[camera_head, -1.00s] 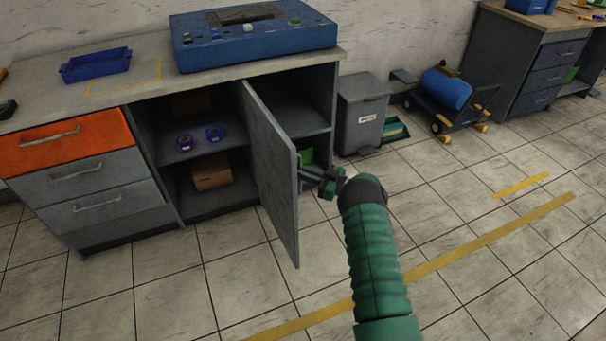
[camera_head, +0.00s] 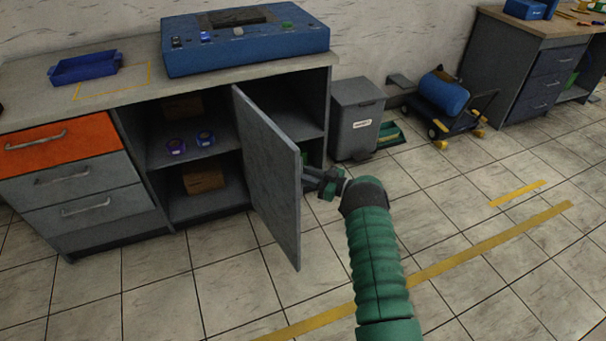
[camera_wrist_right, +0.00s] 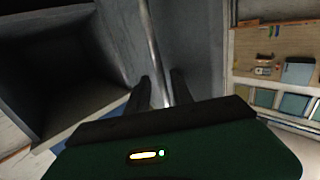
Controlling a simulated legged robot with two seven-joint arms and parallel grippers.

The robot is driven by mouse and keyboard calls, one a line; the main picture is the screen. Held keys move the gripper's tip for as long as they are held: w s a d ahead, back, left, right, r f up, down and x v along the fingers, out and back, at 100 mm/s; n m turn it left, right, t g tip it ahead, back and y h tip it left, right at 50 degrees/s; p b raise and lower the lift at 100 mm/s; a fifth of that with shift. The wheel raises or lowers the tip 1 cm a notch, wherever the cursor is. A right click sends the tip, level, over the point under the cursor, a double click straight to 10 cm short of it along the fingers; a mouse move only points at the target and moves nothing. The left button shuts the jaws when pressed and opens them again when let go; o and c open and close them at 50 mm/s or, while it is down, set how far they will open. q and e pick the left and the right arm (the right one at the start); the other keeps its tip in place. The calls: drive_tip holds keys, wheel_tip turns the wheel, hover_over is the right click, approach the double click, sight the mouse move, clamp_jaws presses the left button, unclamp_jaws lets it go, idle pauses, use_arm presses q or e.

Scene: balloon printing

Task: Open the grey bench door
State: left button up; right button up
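The grey bench door (camera_head: 270,175) stands swung out from the bench (camera_head: 110,105), well open, with its inner face towards the left. The shelves behind it are exposed. My right gripper (camera_head: 318,180) is at the door's outer face, near the free edge; the door partly hides its tips. In the right wrist view, the metal door handle (camera_wrist_right: 149,40) runs down between the two fingers of my right gripper (camera_wrist_right: 161,82), which appear closed around it. My left gripper is in neither view.
Purple and blue tape rolls (camera_head: 190,143) and a cardboard box (camera_head: 203,178) sit on the open shelves. A grey bin (camera_head: 357,120) stands right of the bench, with a blue tank cart (camera_head: 445,95) beyond. The floor around the door is clear.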

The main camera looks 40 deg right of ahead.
drive_tip(key=shift+s, duration=0.15)
drive_tip(key=p+v, duration=0.4)
drive_tip(key=v, duration=1.3)
drive_tip(key=shift+d, duration=0.1)
